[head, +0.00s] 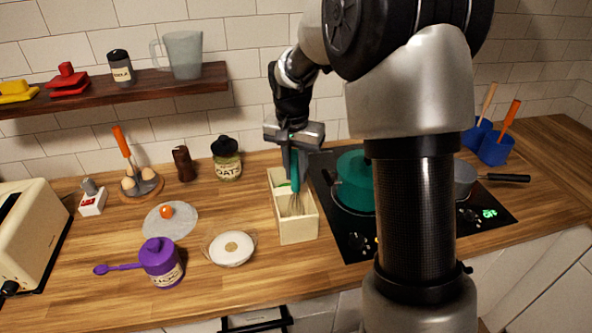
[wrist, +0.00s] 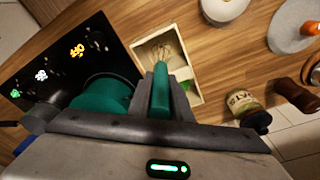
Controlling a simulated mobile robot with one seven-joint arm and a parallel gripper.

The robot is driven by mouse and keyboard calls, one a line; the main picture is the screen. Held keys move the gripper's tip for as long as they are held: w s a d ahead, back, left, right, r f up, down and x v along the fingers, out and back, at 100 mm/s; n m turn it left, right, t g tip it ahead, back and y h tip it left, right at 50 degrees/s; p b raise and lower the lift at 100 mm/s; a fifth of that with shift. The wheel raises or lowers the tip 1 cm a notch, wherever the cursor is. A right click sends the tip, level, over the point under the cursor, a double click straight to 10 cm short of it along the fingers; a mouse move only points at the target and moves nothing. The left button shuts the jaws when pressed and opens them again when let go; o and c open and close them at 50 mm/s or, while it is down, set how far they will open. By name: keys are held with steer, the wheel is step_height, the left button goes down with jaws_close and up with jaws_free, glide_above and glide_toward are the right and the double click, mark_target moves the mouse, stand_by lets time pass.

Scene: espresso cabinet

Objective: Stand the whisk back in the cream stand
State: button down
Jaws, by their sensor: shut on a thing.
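The whisk (head: 294,203) has a teal handle and a wire head. My gripper (head: 292,152) is shut on the whisk's handle and points down. The whisk hangs roughly upright with its wire head inside or just over the opening of the cream stand (head: 298,230), an open rectangular box. In the wrist view the teal whisk handle (wrist: 160,88) lies between the fingers, and the wires show against the inside of the cream stand (wrist: 190,93). I cannot tell whether the wires touch the bottom of the stand.
A teal pot (head: 355,182) stands on the black hob just right of the stand. A white round dish (head: 230,248) and a purple jar (head: 160,262) are to the left. An oats jar (head: 227,160) stands behind left. Counter in front of the stand is clear.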

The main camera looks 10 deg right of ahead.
steer(key=shift+f, duration=0.15)
steer(key=c, duration=2)
jaws_free()
steer(key=shift+f, duration=0.1)
steer(key=shift+c, duration=0.2)
steer(key=o, duration=0.4)
steer(key=shift+r, duration=0.2)
